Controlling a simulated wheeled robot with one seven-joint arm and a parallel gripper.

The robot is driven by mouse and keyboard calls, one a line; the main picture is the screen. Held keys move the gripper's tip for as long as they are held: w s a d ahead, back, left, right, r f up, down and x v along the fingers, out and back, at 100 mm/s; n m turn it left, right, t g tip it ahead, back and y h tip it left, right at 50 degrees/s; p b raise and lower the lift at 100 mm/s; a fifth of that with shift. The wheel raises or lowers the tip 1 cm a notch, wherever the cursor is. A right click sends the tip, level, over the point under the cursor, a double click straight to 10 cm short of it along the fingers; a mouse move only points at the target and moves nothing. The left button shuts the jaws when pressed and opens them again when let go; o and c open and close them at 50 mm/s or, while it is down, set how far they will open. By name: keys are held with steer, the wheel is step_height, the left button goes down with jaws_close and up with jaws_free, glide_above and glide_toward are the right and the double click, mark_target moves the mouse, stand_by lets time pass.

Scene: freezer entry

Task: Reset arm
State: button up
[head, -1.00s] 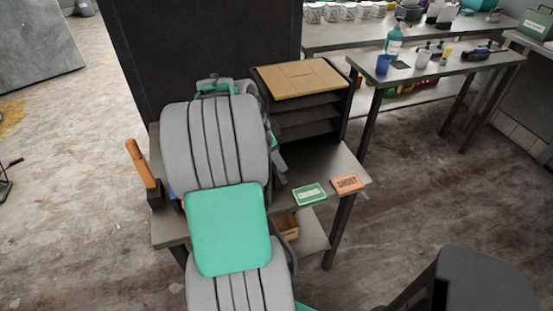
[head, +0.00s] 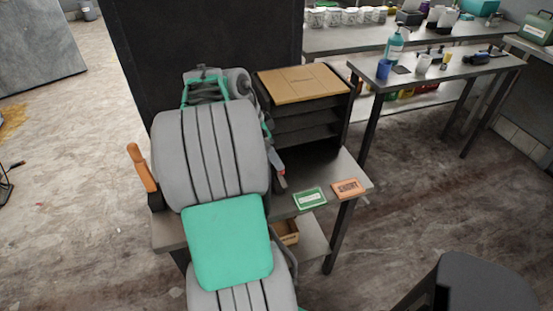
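My arm (head: 212,150), grey with green joint covers, fills the left middle of the head view and reaches over a small grey table (head: 315,178). Its far links and green-edged wrist parts (head: 205,88) show behind the large grey link. I cannot make out my gripper's fingers; the arm hides them. Whether anything is held cannot be seen.
The table carries a dark shelf rack with a brown top (head: 300,82), a green card (head: 309,198), an orange card (head: 348,188) and an orange-handled item (head: 142,167). A bench with a blue cup (head: 384,68) stands back right.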

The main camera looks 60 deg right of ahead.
steer(key=shift+v, duration=1.55)
